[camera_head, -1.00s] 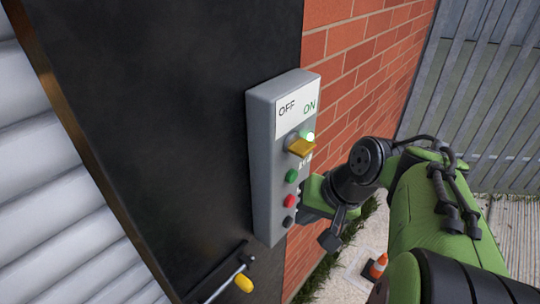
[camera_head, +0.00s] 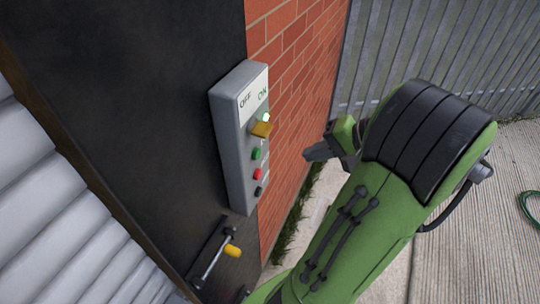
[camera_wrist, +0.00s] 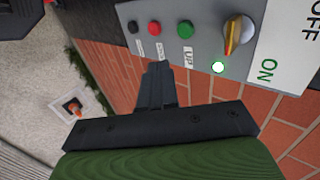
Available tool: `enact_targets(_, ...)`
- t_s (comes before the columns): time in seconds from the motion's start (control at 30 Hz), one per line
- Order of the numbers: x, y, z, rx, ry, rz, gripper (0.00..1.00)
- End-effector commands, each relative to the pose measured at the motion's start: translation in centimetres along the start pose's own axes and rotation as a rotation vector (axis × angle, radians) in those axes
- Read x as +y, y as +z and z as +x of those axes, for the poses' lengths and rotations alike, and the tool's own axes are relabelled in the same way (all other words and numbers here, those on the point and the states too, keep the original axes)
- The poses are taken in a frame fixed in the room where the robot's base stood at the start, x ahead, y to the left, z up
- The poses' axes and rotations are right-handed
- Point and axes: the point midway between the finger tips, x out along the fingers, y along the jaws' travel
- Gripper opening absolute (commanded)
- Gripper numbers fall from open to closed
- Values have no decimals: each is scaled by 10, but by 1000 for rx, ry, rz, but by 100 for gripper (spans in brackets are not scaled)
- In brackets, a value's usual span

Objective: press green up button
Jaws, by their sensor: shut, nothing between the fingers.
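A grey control box (camera_head: 232,150) is fixed to the dark panel beside the brick wall. It has OFF and ON labels, a lit lamp (camera_head: 265,117) and a yellow switch (camera_head: 261,129). Below these sit the green button (camera_head: 256,154), the red button (camera_head: 258,174) and a black button (camera_head: 258,190). In the wrist view the green button (camera_wrist: 184,29) has the label UP beside it. My gripper (camera_head: 308,156) is to the right of the box, apart from it. Its fingers (camera_wrist: 158,75) are shut and empty, pointing toward the row of buttons.
A brick wall (camera_head: 290,70) runs behind the box, and a grey slatted fence (camera_head: 430,50) stands at the back.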

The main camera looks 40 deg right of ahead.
Motion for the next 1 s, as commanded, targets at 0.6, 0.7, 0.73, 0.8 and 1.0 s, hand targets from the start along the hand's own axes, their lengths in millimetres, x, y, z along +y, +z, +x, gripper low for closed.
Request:
enact_targets(0.6, -22, 1, 112, -3, 2, -3, 0)
enact_targets(0.7, -26, 1, 116, -1, 2, -2, 0)
enact_targets(0.73, -26, 1, 116, -1, 2, -2, 0)
enact_targets(0.8, -26, 0, 117, 0, 2, -1, 0)
enact_targets(1.0, -26, 0, 117, -1, 2, -1, 0)
